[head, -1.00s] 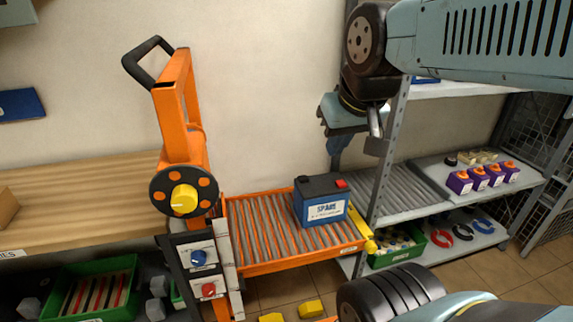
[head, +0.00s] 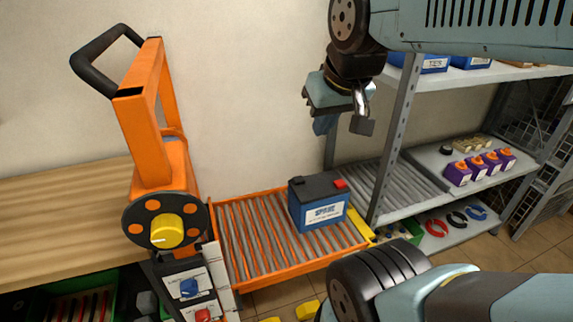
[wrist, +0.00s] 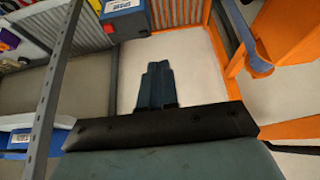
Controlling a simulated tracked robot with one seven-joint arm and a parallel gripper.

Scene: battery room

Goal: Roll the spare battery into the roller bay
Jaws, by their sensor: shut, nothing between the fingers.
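The spare battery (head: 318,212), blue with a black top, a red terminal and a white label, sits upright on the roller deck (head: 262,240) of the orange cart, near its right end. It also shows at the top of the wrist view (wrist: 125,20). A yellow bar (head: 360,226) stands at the deck's right end, between battery and shelf. The roller bay (head: 382,182) is the grey-rollered shelf level to the right, behind a grey post. My gripper (head: 324,125) hangs above and behind the battery, apart from it, near the wall. Its fingers (wrist: 158,82) are together and empty.
The cart has a black-handled orange column (head: 146,140), a dial with a yellow knob (head: 167,231) and blue and red switches. The shelf's grey post (head: 398,135) stands close to my gripper's right. Purple batteries (head: 480,168) sit right of the bay. A wooden bench (head: 60,220) is left.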

